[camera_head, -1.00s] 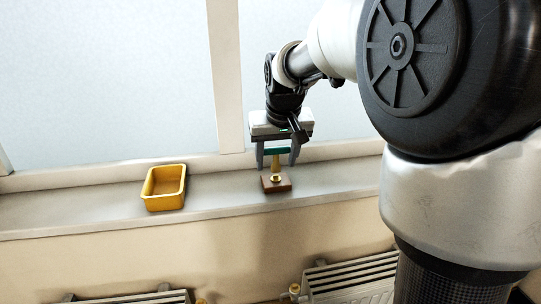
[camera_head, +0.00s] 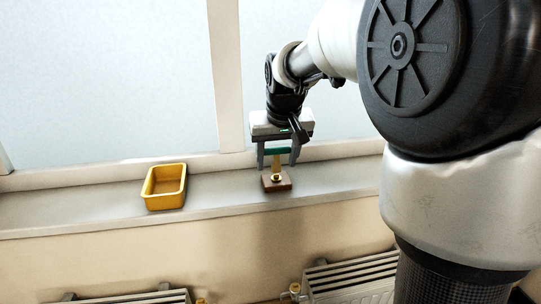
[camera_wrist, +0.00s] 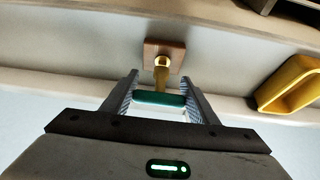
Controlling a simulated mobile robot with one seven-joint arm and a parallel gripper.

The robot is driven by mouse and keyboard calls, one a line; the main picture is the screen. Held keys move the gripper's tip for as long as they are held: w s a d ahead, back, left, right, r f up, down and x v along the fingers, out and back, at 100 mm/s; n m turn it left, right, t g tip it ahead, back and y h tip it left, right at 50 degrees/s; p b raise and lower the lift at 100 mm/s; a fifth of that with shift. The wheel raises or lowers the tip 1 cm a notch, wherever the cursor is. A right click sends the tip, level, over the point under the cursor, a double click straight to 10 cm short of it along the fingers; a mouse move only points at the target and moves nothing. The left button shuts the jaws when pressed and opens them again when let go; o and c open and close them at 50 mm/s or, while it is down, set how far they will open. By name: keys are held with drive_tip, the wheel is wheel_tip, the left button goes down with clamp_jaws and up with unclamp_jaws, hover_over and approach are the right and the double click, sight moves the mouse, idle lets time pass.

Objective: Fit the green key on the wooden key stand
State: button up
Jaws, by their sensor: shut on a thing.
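The green key has a green crossbar handle (camera_head: 277,150) and a brass-yellow shaft (camera_head: 276,168) pointing down. My gripper (camera_head: 278,160) is shut on the two ends of the handle, which also shows between the fingers in the wrist view (camera_wrist: 160,99). The wooden key stand (camera_head: 269,185) is a small brown block on the sill, directly below; it also shows in the wrist view (camera_wrist: 176,48). The shaft's lower end meets a brass round fitting (camera_wrist: 161,62) on the block. I cannot tell how deeply it sits there, as the contact is small and partly hidden.
A yellow open tray (camera_head: 164,203) stands on the grey window sill (camera_head: 225,195), left of the stand; the sill between them is clear. The window frame (camera_head: 227,75) rises just behind my gripper. Radiators (camera_head: 350,278) are below the sill's front edge.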

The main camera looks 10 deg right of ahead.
drive_tip(key=shift+f+b, duration=0.7)
drive_tip(key=shift+f, duration=0.25)
idle(0.4)
drive_tip(key=o, duration=1.1)
drive_tip(key=p+v, duration=0.2)
drive_tip(key=v, duration=1.5)
drive_tip(key=shift+s+r, duration=0.2)
drive_tip(key=shift+r, duration=0.05)
